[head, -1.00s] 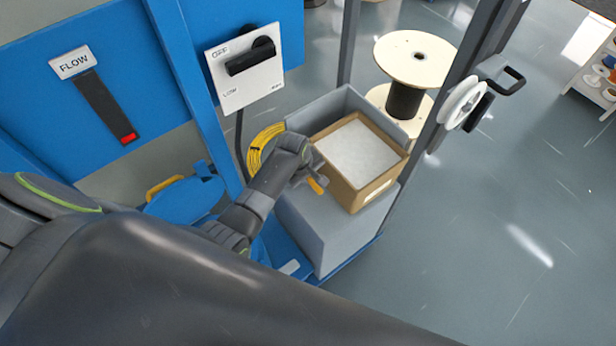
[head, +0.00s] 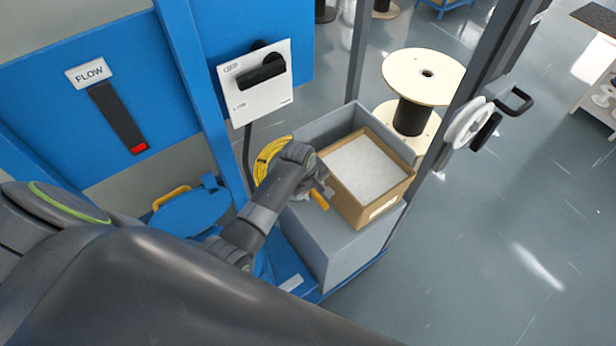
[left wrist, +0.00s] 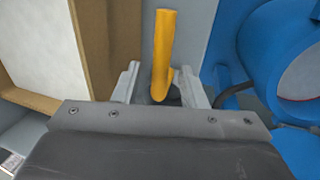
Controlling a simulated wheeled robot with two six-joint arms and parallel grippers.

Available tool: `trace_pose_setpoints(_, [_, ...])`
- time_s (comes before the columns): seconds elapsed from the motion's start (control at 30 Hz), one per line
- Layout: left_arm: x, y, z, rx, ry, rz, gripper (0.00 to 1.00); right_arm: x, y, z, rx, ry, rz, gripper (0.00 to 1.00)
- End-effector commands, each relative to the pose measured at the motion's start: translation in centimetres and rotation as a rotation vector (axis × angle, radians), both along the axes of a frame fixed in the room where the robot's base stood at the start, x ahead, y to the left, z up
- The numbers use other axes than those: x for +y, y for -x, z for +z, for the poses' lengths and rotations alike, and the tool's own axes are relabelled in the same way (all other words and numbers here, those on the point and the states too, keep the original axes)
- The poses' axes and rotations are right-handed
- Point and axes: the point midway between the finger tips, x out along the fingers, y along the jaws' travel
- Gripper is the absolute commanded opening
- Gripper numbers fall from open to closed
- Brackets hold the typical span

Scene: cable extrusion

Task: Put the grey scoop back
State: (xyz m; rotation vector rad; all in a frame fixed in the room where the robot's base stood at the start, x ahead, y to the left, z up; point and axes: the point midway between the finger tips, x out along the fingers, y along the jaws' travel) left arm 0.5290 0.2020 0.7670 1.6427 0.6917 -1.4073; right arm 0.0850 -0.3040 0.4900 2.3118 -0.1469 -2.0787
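My left gripper (head: 317,190) is over the grey bin (head: 322,240), beside the cardboard box. In the left wrist view its two fingers (left wrist: 160,85) stand apart, with a yellow-orange handle (left wrist: 163,45) between them. A gap shows on the handle's left side. The handle also shows in the head view (head: 319,199), sticking out past the gripper. It may belong to the grey scoop; no scoop bowl can be made out. My right gripper is not in view.
The cardboard box (head: 393,196) with white contents sits in the bin. Yellow cable (head: 266,158) is coiled behind my left gripper. A blue lid (head: 188,212) with a yellow handle lies left. A switch panel (head: 258,85) and a post (head: 470,100) flank the bin. Open floor lies right.

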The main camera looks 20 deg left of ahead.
Motion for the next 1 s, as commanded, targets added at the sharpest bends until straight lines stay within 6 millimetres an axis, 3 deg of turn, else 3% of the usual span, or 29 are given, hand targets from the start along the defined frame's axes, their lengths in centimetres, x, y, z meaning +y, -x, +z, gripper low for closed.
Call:
trace_pose_setpoints(0.3, [0.7,1.2,5.6,-0.003,0.0,0.001,0.38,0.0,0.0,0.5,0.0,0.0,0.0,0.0])
trace_pose_setpoints(0.5, [0.9,1.8,8.2,-0.002,0.0,0.0,0.38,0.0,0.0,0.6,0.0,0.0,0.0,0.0])
trace_pose_setpoints(1.0, [1.1,2.1,9.2,0.0,0.0,0.0,0.38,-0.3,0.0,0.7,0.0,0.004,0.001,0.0])
